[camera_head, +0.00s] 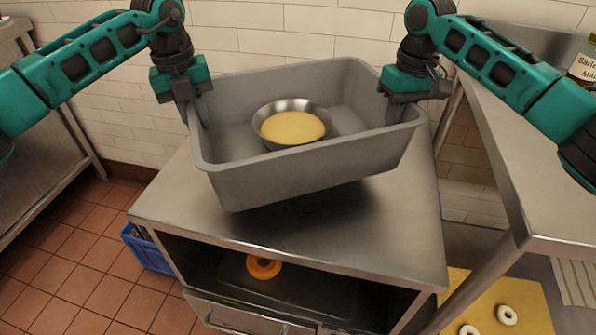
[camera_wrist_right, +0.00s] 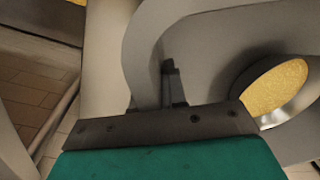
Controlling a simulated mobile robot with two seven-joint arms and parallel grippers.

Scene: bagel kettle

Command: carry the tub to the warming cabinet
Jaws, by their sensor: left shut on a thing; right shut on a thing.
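The grey tub (camera_head: 290,180) is held above the top of a metal cabinet (camera_head: 400,215), which I take to be the warming cabinet. A shadow shows under the tub's right side, and the tub looks a little tilted. A metal bowl (camera_head: 262,122) with yellow contents sits inside the tub. My left gripper (camera_head: 195,105) is shut on the tub's left wall. My right gripper (camera_head: 398,105) is shut on its right wall; the right wrist view shows its fingers (camera_wrist_right: 172,85) at the rim. The fingertips are partly hidden. Whether the tub's lowest edge touches the cabinet top is unclear.
The cabinet's front is open, with an orange ring (camera_head: 263,266) inside. A blue crate (camera_head: 150,252) stands on the floor to its left. A metal counter (camera_head: 540,190) is at right, above a yellow board (camera_head: 530,295) with white rings. A tiled wall stands behind.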

